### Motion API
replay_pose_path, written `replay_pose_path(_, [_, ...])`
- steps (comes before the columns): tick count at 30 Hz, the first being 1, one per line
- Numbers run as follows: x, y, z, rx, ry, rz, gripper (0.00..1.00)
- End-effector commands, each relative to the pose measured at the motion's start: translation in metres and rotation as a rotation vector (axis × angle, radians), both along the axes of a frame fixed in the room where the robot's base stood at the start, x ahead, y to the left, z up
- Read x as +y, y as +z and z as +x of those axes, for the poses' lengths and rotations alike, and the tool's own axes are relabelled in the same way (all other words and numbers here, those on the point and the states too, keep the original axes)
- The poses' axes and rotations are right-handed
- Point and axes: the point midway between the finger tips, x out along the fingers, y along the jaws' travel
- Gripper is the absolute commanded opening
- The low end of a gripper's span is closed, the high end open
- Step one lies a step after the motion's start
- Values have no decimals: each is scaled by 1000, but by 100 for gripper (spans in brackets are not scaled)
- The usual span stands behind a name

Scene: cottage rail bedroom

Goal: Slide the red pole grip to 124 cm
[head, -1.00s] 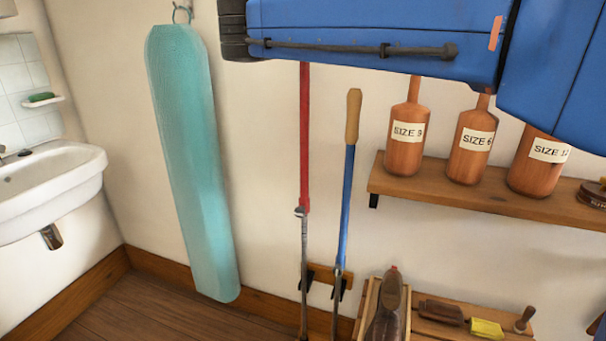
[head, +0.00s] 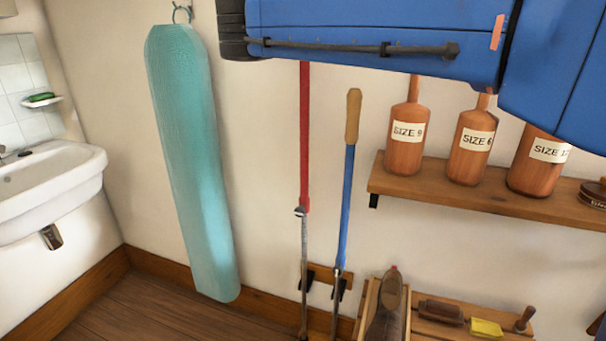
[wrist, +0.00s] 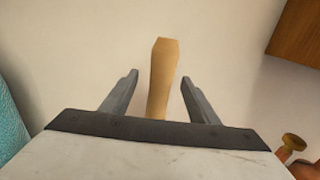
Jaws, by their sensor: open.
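The red pole (head: 305,150) stands upright against the wall in the head view, its lower part bare metal below a joint. Its top is hidden behind my blue arm. A blue pole (head: 347,200) with a tan grip (head: 353,115) stands to its right. In the wrist view my gripper (wrist: 158,82) is open, with a tan grip (wrist: 163,75) showing between and beyond its two fingers. I cannot tell how far it is from the fingers. My gripper's fingers are out of the head view. No scale marks are readable.
A teal padded board (head: 190,160) hangs left of the poles. A shelf (head: 480,205) with labelled wooden forms (head: 407,138) is on the right. A low rack (head: 440,335) holds a shoe (head: 388,305) and brushes. A sink (head: 50,185) is at far left.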

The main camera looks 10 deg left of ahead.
Motion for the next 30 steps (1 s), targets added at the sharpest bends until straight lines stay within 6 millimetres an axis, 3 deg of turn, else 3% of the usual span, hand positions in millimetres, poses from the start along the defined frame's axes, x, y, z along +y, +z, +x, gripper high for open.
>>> replay_pose_path(30, [11, 0, -81, 0, 1, 0, 55])
